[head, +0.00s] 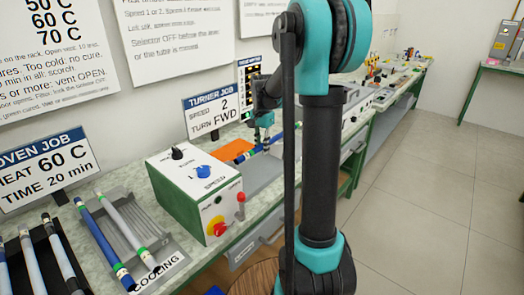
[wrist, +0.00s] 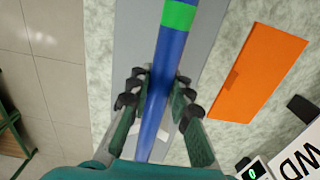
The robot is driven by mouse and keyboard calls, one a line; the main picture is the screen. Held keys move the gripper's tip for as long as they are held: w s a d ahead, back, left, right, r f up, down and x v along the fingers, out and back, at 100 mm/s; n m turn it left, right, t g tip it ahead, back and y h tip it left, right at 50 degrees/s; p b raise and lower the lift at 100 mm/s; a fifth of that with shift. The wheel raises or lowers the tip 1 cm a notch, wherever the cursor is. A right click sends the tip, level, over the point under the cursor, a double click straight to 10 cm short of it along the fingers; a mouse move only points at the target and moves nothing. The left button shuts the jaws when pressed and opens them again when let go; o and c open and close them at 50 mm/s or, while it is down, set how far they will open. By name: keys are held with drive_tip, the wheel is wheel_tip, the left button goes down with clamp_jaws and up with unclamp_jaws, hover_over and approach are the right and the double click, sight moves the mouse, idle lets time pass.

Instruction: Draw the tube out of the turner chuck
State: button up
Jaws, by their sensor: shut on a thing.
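A blue tube with a green band (wrist: 160,100) runs between the fingers of my gripper (wrist: 156,85) in the wrist view. The gripper is shut on it, and the tube lies above a grey plate (wrist: 133,35). In the head view the tube (head: 244,157) slants from lower left to upper right beneath my gripper (head: 263,139), partly behind my arm. The turner's white and green control box (head: 180,183) stands to its left, with a blue speed knob, a red lever and a red button. I cannot make out the chuck or whether the tube touches it.
An orange mat (head: 231,150) lies beside the grey plate. The turner job sign (head: 212,110) stands behind, reading speed 2, turn FWD. A cooling rack (head: 128,238) with tubes and another row of tubes (head: 40,258) are at left. Open floor (head: 440,180) lies right.

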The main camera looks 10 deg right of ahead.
drive_tip(key=shift+r, duration=3.7)
drive_tip(key=shift+w, duration=0.1)
